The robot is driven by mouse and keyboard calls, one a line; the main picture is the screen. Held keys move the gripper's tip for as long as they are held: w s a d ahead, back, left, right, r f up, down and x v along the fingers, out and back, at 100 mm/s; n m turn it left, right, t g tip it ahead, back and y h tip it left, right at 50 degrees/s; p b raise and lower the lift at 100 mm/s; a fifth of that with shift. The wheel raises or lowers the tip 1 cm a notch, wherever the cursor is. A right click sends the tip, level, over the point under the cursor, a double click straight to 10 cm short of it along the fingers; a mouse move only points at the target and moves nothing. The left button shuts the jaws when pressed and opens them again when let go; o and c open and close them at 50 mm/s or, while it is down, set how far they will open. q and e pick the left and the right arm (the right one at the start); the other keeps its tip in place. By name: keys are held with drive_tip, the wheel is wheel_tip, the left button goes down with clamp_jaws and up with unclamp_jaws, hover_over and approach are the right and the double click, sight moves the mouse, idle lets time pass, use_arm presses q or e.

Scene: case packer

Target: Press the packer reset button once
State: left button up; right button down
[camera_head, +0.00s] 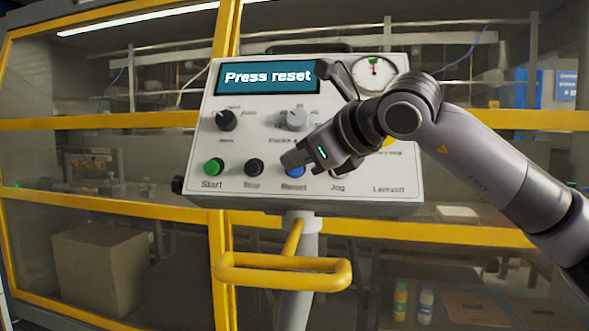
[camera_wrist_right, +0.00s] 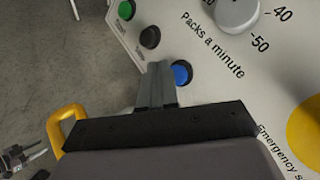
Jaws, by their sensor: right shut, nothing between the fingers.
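The blue reset button (camera_head: 295,172) is on the lower row of the white control panel (camera_head: 385,185), above the printed word Reset. Its upper part is hidden behind my right gripper (camera_head: 291,160) in the head view. In the right wrist view the blue button (camera_wrist_right: 182,73) shows just right of my shut fingers (camera_wrist_right: 160,70), which cover its left edge. The right gripper is shut and empty. I cannot tell whether its tips touch the panel. The panel's screen (camera_head: 265,77) reads "Press reset".
A green Start button (camera_head: 213,167) and a black Stop button (camera_head: 253,167) sit left of the reset button. Two knobs, one black (camera_head: 226,120) and one grey (camera_head: 294,119), are above. A yellow handle (camera_head: 283,276) juts out below the panel.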

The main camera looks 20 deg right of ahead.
idle(0.7)
drive_tip(key=shift+w+d+f, duration=0.15)
drive_tip(key=shift+w+f, duration=0.05)
drive_tip(key=shift+w, duration=0.15)
drive_tip(key=shift+w+d+f, duration=0.15)
drive_tip(key=shift+w+f, duration=0.1)
drive_tip(key=shift+w, duration=0.05)
idle(0.6)
drive_tip(key=shift+s+b, duration=0.1)
drive_tip(key=shift+b, duration=0.2)
drive_tip(key=shift+s+a+r, duration=0.3)
drive_tip(key=shift+s+r, duration=0.1)
drive_tip(key=shift+s, duration=0.15)
